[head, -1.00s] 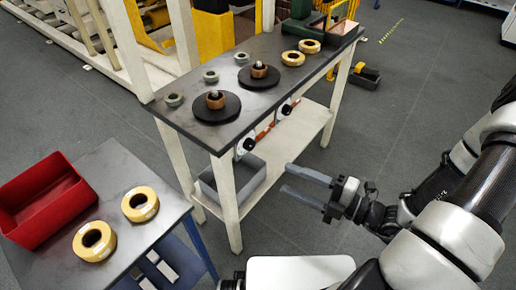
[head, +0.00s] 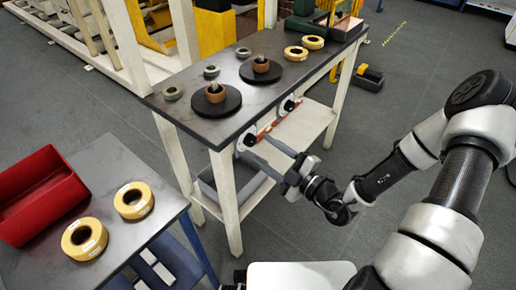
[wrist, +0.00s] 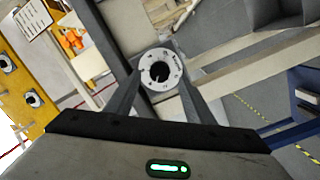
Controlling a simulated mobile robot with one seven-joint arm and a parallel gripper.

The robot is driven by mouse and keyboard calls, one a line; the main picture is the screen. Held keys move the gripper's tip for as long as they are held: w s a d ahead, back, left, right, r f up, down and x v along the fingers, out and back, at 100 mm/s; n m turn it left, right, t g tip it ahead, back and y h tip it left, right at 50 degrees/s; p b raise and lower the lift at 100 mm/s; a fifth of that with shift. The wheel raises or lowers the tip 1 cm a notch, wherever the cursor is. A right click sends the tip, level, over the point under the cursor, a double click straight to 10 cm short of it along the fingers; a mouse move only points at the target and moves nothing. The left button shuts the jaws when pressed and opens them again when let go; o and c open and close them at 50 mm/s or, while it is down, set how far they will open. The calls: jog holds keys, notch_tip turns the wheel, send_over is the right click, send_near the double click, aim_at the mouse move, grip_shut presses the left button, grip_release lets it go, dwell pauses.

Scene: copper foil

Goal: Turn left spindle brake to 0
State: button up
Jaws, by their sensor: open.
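The left spindle brake is a white dial with a black centre knob (wrist: 160,72) on a grey plate under the bench top. In the wrist view it sits between my two fingertips, with dark marks around its rim; the numbers are too small to read. In the head view the dial (head: 249,139) shows at the near end of the bench's front side. My gripper (head: 254,149) is open, its fingers pointing at the dial and partly covering it. I cannot tell whether the fingers touch it.
A second dial (head: 288,105) sits farther right along the bench edge. The bench top (head: 222,133) carries two black spindles with copper rolls and several rings. A side table (head: 135,240) at the lower left holds a red bin (head: 45,205) and two yellow rolls.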

aim_at(253, 142)
jog(key=shift+b+x, duration=0.3)
jog(key=shift+x, duration=1.55)
jog(key=c, duration=1)
jog(key=shift+c, duration=0.2)
